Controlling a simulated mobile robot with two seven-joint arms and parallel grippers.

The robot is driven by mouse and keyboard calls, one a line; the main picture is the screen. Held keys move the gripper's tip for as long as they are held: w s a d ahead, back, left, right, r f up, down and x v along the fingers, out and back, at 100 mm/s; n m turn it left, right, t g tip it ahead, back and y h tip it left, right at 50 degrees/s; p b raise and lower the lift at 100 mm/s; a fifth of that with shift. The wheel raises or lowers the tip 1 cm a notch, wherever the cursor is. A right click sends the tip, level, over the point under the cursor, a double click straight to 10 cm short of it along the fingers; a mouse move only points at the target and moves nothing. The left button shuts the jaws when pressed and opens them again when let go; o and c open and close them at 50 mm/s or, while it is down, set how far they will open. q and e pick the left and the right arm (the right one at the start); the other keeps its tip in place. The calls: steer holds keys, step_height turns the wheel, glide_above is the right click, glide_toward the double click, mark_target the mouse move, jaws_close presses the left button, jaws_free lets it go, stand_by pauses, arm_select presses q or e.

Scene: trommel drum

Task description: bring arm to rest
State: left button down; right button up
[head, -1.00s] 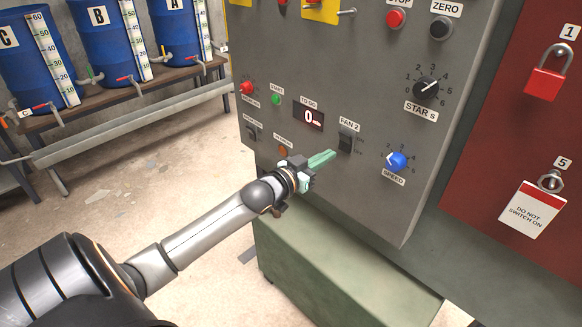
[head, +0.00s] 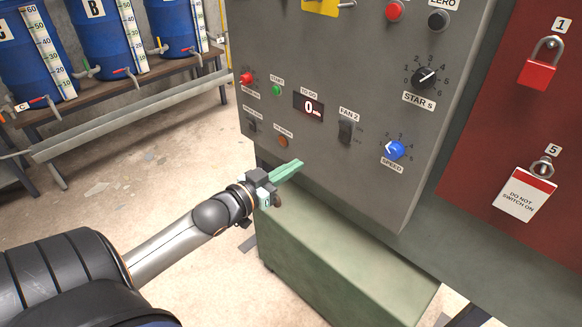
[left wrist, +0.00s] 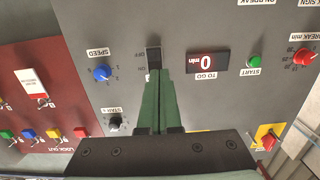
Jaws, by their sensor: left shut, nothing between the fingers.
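My left arm comes in from the lower left in the head view. Its gripper (head: 298,164) has green fingers that are shut with nothing between them. It is in front of the lower part of the grey control panel (head: 305,60), apart from the knobs and switches. In the left wrist view the shut fingers (left wrist: 156,82) point toward the panel, with a black switch (left wrist: 153,57) just beyond the tips. My right gripper is not in view.
The panel carries the FAN 2 switch (head: 346,131), a blue SPEED knob (head: 394,149), a black STAR knob (head: 424,78) and a TO GO display (head: 309,106) reading 0. A green box (head: 330,260) stands below. Padlocks hang at right; blue barrels (head: 104,45) stand at back left.

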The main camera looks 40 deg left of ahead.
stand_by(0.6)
arm_select(q)
steer(key=s+d+f+m+g+h+p, duration=0.1)
steer(key=s+d+f+g+p, duration=0.6)
steer(key=s+d+f, duration=1.1)
step_height(320, 180, down, 2)
steer(key=shift+d+f+g, duration=0.1)
steer(key=shift+d+g, duration=0.2)
steer(key=shift+g, duration=0.2)
steer(key=shift+s+a, duration=0.1)
steer(key=shift+s, duration=0.05)
